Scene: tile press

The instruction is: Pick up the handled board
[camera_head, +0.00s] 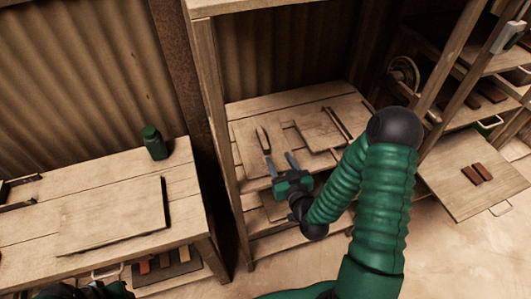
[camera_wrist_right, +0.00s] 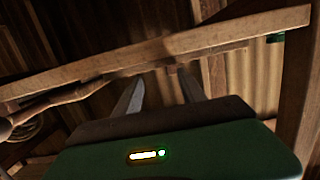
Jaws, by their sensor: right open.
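A flat wooden board (camera_head: 320,130) lies on the middle wooden bench, with a slim bar (camera_head: 337,123) along its right side; I cannot tell whether this bar is its handle. My right gripper (camera_head: 279,158) is open and empty above the front of that bench, left of and nearer than the board. In the right wrist view its two fingers (camera_wrist_right: 161,90) stand apart with nothing between them. Another board (camera_head: 475,178), at the right, has a pale looped handle (camera_head: 501,208) at its front edge and two brown tiles on it. Part of my left arm's end (camera_head: 100,290) shows at the bottom left; its jaws are unclear.
A large board (camera_head: 110,215) lies on the left bench, near a green bottle (camera_head: 154,143). A slim tool (camera_head: 262,139) lies beyond my right gripper. Wooden posts (camera_head: 212,100) frame the middle bench. Shelves with tiles (camera_head: 488,92) stand at the right. A wooden beam (camera_wrist_right: 230,38) crosses the wrist view.

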